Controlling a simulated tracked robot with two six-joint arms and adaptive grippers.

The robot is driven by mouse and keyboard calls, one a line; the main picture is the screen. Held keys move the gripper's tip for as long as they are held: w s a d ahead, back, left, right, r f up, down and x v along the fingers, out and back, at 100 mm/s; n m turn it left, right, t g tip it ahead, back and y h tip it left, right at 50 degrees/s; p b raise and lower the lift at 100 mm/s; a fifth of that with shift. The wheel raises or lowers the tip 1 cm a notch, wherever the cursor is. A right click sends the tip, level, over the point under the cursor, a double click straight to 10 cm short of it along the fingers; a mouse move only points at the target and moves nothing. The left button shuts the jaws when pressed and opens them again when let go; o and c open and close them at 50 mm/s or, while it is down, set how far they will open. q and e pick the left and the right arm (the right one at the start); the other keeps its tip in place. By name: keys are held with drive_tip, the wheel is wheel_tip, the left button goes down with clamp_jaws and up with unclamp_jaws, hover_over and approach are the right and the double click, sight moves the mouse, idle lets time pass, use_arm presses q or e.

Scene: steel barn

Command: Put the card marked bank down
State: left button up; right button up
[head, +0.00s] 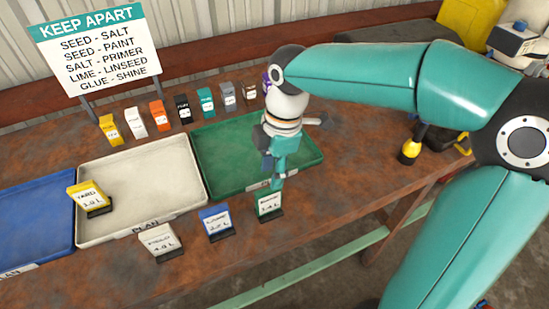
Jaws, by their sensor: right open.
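A card with a green top (270,205) stands in a dark base at the front edge of the bench, before the green tray. Its lettering is too small to read surely, so I cannot tell whether it says bank. My right gripper (276,180) points down just above and behind this card, with its jaws open. I cannot tell whether a fingertip touches the card. Other cards stand nearby: a blue one (216,223), a white one (160,241) and a yellow one (89,198) at the left side of the white tray. My left gripper is out of view.
A blue tray (38,225), a white tray (140,180) and a green tray (222,150) lie in a row. Several small coloured boxes (158,114) stand behind them, by a KEEP APART sign (95,48). A black-and-yellow tool (411,150) is at right.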

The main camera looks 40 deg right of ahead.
drive_tip(key=shift+d+r, duration=0.2)
drive_tip(key=shift+r, duration=1.2)
